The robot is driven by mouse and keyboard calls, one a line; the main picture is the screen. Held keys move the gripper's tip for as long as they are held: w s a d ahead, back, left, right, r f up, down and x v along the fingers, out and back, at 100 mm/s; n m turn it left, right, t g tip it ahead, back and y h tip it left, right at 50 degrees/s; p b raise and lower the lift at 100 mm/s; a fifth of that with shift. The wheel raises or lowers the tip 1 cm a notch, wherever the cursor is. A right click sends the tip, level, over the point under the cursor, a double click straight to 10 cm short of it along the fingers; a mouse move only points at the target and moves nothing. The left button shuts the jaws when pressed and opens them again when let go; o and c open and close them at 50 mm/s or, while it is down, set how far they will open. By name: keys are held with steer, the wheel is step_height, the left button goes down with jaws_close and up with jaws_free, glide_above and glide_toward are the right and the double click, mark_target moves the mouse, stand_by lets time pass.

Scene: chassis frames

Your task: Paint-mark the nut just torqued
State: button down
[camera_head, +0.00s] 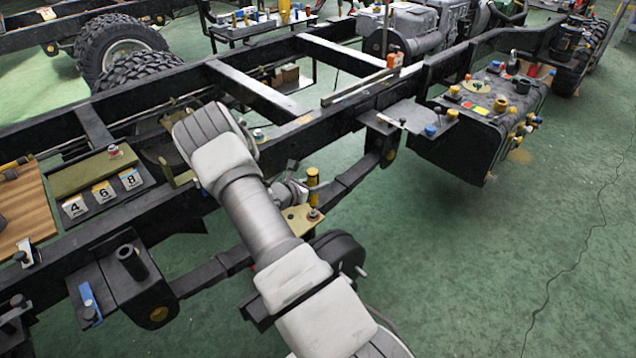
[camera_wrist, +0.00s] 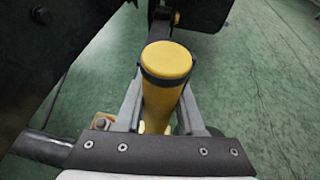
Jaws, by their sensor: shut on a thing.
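A yellow cylinder with a dark band near its top, seemingly the paint marker (camera_wrist: 167,62), stands between the two fingers of my gripper (camera_wrist: 163,105) in the wrist view. My gripper is shut on it. In the head view the marker (camera_head: 313,177) shows beside my gripper (camera_head: 298,189), above a tan bracket plate (camera_head: 294,220) on the near frame rail. A nut or bolt head (camera_head: 314,215) sits on that plate, just below the marker. The wrist view shows part of the plate (camera_wrist: 103,118) left of the fingers. The marker's lower end and any paint mark cannot be made out.
The black chassis rail (camera_head: 150,222) runs diagonally past my arm. A black tank (camera_head: 486,125) with coloured fittings is at right.

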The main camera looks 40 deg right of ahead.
mark_target(315, 169)
steer(key=shift+f+b, duration=0.6)
steer(key=shift+b, duration=0.25)
stand_by(2.2)
steer(key=shift+r, duration=0.1)
steer(key=shift+r+p, duration=0.7)
steer(key=shift+r, duration=0.25)
steer(key=shift+r+p, duration=1.6)
steer(key=shift+r, duration=0.85)
